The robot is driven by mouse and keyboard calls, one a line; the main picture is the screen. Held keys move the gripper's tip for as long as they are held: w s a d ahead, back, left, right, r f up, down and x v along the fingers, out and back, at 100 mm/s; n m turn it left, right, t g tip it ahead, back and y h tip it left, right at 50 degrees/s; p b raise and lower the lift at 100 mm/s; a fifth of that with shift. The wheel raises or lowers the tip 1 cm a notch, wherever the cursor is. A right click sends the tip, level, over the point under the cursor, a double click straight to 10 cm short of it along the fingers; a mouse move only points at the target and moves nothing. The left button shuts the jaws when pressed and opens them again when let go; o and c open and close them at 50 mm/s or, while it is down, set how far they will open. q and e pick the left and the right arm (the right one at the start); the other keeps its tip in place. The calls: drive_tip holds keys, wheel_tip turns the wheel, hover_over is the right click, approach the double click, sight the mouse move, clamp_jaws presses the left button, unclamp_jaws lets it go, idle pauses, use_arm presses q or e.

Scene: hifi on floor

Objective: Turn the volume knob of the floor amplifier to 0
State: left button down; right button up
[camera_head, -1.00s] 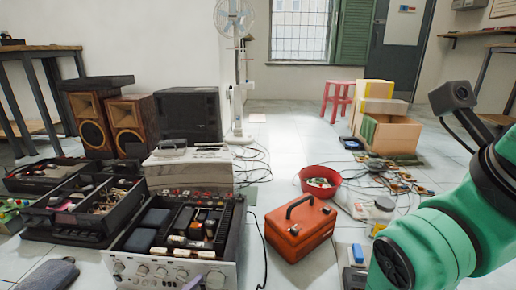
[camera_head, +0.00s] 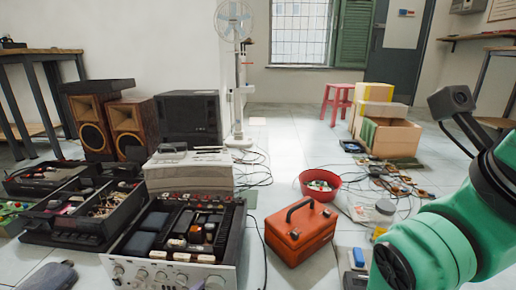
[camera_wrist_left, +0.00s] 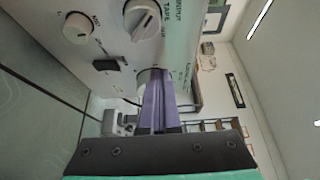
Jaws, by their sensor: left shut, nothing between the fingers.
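The floor amplifier (camera_head: 126,259) stands at the lower left of the head view, with its silver front panel and row of round knobs facing me. In the left wrist view its panel (camera_wrist_left: 110,52) is close, with one white knob (camera_wrist_left: 77,28) at the upper left and another knob (camera_wrist_left: 142,18) at the top. My left gripper (camera_wrist_left: 153,78) is shut and empty, its purple fingertips at a third knob that they partly hide. I cannot tell whether they touch it, nor which knob is the volume. My right gripper is out of view.
An orange-red toolbox (camera_head: 300,238) stands just right of the amplifier. Black parts trays (camera_head: 75,232) are at its left, and a grey stacked unit (camera_head: 190,172) is behind it. Cables lie on the floor. My green right arm fills the lower right.

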use_arm(q)
drive_tip(key=shift+f, duration=0.7)
drive_tip(key=s+a+f+p, duration=0.1)
drive_tip(key=s+p, duration=0.1)
drive_tip(key=s, duration=0.4)
drive_tip(key=shift+f, duration=0.15)
idle(0.4)
